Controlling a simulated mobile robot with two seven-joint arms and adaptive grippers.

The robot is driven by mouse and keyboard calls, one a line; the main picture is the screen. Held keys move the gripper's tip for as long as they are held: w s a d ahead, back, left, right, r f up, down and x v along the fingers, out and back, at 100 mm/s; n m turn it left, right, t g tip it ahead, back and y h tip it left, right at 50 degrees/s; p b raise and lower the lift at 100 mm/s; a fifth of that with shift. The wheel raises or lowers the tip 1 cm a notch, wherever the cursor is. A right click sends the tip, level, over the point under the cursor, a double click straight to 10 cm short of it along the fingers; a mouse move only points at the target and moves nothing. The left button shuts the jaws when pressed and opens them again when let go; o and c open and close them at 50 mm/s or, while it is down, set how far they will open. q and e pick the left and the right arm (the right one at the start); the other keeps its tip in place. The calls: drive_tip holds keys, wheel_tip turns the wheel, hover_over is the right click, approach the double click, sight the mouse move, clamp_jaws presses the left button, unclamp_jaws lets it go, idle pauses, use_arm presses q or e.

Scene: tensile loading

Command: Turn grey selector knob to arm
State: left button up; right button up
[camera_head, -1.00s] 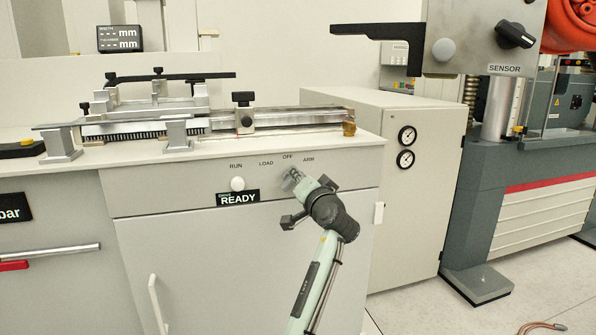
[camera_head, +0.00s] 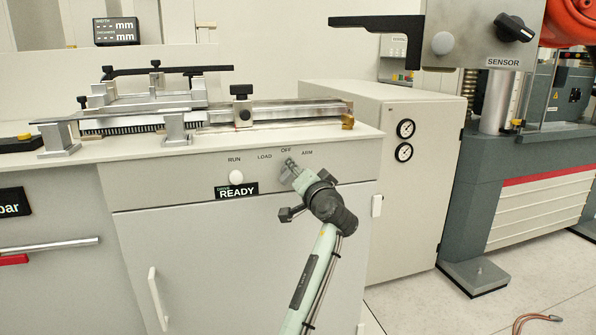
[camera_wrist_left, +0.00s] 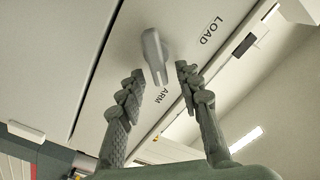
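The grey selector knob (camera_wrist_left: 153,50) is a tapered bar on the cabinet's front panel. In the left wrist view its lower end lies near the word ARM; LOAD is printed farther up and right. My left gripper (camera_wrist_left: 160,72) is open, with one finger on each side of the knob's lower end; I cannot tell whether either finger touches it. In the head view the left gripper (camera_head: 289,173) is at the panel just below the OFF label, largely covering the knob. The right gripper is not in view.
A white round button (camera_head: 236,177) and a READY sign (camera_head: 237,191) are left of the gripper on the panel. Above is a worktop with a metal measuring fixture (camera_head: 240,110). A cabinet with two gauges (camera_head: 404,152) stands to the right.

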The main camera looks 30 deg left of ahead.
use_arm(q)
wheel_tip(320, 180, up, 10)
idle(0.6)
drive_tip(key=shift+f, duration=0.1)
